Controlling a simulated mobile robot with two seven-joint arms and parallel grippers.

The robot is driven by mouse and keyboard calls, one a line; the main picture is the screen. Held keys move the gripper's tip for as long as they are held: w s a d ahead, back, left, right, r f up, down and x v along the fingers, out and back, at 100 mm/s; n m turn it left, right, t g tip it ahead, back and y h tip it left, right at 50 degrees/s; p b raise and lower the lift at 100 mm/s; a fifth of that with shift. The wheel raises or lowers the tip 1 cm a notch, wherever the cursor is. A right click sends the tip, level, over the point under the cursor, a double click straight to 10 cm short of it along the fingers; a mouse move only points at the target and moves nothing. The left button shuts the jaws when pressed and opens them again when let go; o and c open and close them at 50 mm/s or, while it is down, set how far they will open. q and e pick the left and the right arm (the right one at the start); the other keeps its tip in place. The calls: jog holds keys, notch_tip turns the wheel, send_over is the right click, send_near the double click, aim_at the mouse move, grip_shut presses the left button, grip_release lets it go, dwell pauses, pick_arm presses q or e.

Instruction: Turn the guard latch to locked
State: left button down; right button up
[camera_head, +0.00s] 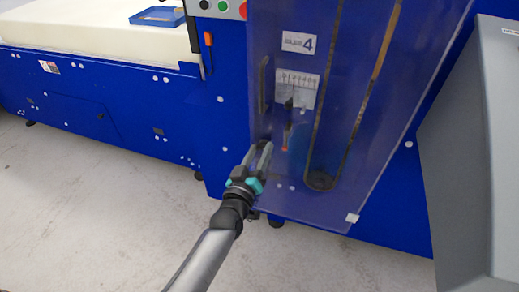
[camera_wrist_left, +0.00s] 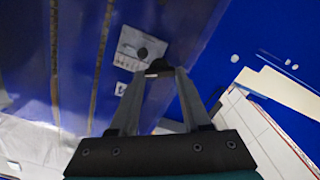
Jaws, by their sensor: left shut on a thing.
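The guard (camera_head: 335,190) is a clear bluish panel over the blue machine front. The guard latch (camera_head: 264,139) is a small dark piece low at the guard's left edge, mostly hidden by my fingers. My left gripper (camera_head: 262,152) reaches up to it from below and is shut on it. In the left wrist view the dark latch (camera_wrist_left: 158,66) sits between the fingertips of my left gripper (camera_wrist_left: 160,74). I cannot tell from its visible part which way the latch is turned. My right gripper is not in view.
Behind the guard are a white scale plate (camera_head: 298,88), an orange-tipped lever (camera_head: 286,137) and a long belt loop (camera_head: 319,181). A dark vertical handle (camera_head: 264,85) is above the latch. A grey cabinet (camera_head: 460,150) stands at right. Open floor (camera_head: 90,210) lies at front left.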

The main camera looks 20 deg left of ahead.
pick_arm(q)
jog(key=n, duration=0.6)
jog(key=shift+a+f+n, duration=0.1)
jog(key=shift+n, duration=0.2)
jog(key=n, duration=0.5)
jog(key=shift+n+b, duration=0.3)
jog(key=shift+n, duration=0.1)
jog(key=shift+c, duration=1.8)
grip_release()
jog(key=shift+s, duration=0.1)
jog(key=s+p, duration=0.1)
jog(key=s, duration=1.4)
jog(key=shift+a, duration=0.25)
jog(key=shift+f, duration=0.1)
